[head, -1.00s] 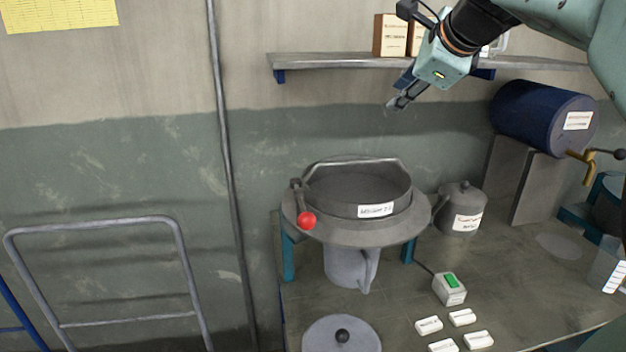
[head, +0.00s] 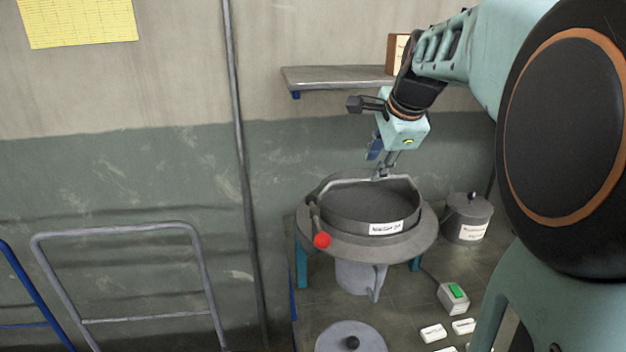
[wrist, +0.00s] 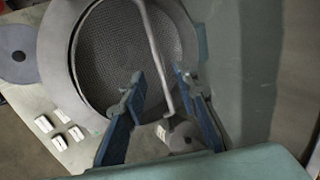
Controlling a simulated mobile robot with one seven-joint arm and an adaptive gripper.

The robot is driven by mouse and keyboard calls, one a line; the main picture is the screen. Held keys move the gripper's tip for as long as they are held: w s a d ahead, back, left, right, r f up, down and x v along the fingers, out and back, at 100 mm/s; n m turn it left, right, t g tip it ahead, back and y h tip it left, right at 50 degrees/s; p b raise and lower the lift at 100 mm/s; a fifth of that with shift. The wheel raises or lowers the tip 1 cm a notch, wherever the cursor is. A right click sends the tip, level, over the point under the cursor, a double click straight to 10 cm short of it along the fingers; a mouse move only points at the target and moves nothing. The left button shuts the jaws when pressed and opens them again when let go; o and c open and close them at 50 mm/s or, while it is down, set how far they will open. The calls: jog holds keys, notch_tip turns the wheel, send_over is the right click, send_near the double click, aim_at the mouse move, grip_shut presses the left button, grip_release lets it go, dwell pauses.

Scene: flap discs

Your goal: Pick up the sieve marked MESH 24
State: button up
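The sieve (head: 370,204) is a round dark-grey pan with a white label on its front wall; the label's print is too blurred to read surely. It sits in a grey ring stand on the bench, and its mesh shows in the wrist view (wrist: 112,50). A grey bar handle (wrist: 153,40) spans the sieve along the wall side. My gripper (head: 381,177) is open and empty, pointing down at the sieve's back rim near the handle. In the wrist view the handle passes between the two blue fingers (wrist: 159,76); I cannot tell whether the fingertips reach down to it.
A red-knobbed lever (head: 322,240) is on the stand's front left. A lidded grey pot (head: 467,218) stands to the right. A green-buttoned switch box (head: 454,296), white blocks (head: 433,333) and a round lid (head: 350,338) lie in front. A shelf (head: 335,78) is above.

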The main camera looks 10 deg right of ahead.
jog(key=x, duration=0.8)
jog(key=shift+s+d, duration=0.1)
jog(key=shift+d, duration=0.25)
grip_shut()
